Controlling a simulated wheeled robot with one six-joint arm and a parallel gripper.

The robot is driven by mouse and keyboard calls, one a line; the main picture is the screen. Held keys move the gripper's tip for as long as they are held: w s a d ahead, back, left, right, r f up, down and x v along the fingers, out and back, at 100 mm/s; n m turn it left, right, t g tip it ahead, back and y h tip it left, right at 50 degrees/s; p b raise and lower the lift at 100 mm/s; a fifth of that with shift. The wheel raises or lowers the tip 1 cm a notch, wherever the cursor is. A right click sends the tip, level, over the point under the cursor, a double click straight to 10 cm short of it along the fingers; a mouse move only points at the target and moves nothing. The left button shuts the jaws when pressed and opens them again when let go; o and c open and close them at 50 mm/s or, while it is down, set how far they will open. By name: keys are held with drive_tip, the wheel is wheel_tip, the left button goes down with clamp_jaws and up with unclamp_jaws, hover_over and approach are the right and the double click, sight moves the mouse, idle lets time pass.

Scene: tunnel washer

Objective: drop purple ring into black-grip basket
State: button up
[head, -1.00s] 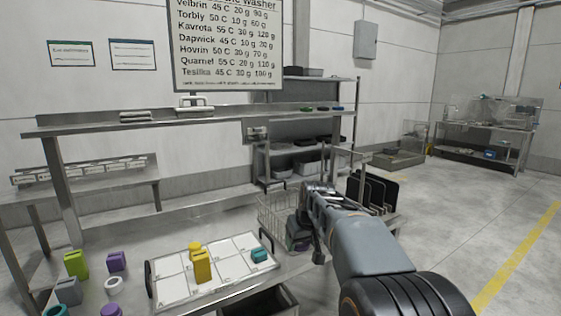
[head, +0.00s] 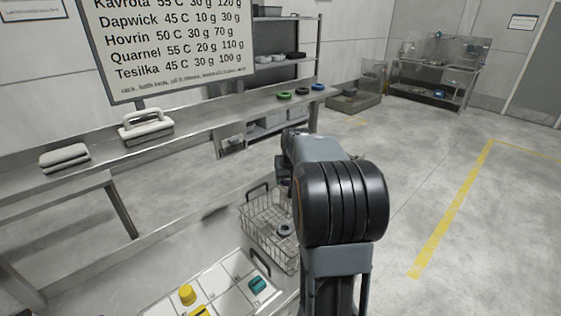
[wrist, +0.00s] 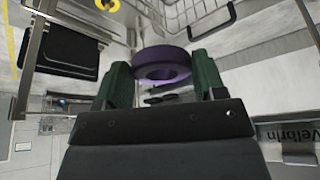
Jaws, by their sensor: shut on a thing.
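The purple ring (wrist: 160,62) is held between the green fingertips of my gripper (wrist: 163,82) in the wrist view. My gripper is shut on it. In the head view my arm hides most of the gripper and ring, beside the right edge of the wire basket. The basket with black grips (head: 256,222) stands on the bench in the head view, with a grey ring (head: 284,231) inside. Wire mesh shows at the top of the wrist view (wrist: 195,14), apart from the held ring. I cannot tell whether the ring is over the basket's opening.
A white board (head: 215,287) with yellow and teal pieces lies left of the basket. A long shelf behind carries green, black and blue rings (head: 301,93), a white handled block (head: 146,128) and grey folded pads (head: 64,157). Open floor lies right of my arm.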

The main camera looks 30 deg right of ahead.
wheel_tip(320, 180, down, 6)
drive_tip(key=b, duration=0.4)
drive_tip(key=shift+w+r, duration=0.1)
drive_tip(key=o, duration=1)
drive_tip(key=v, duration=1.4)
drive_tip(key=shift+b, duration=0.4)
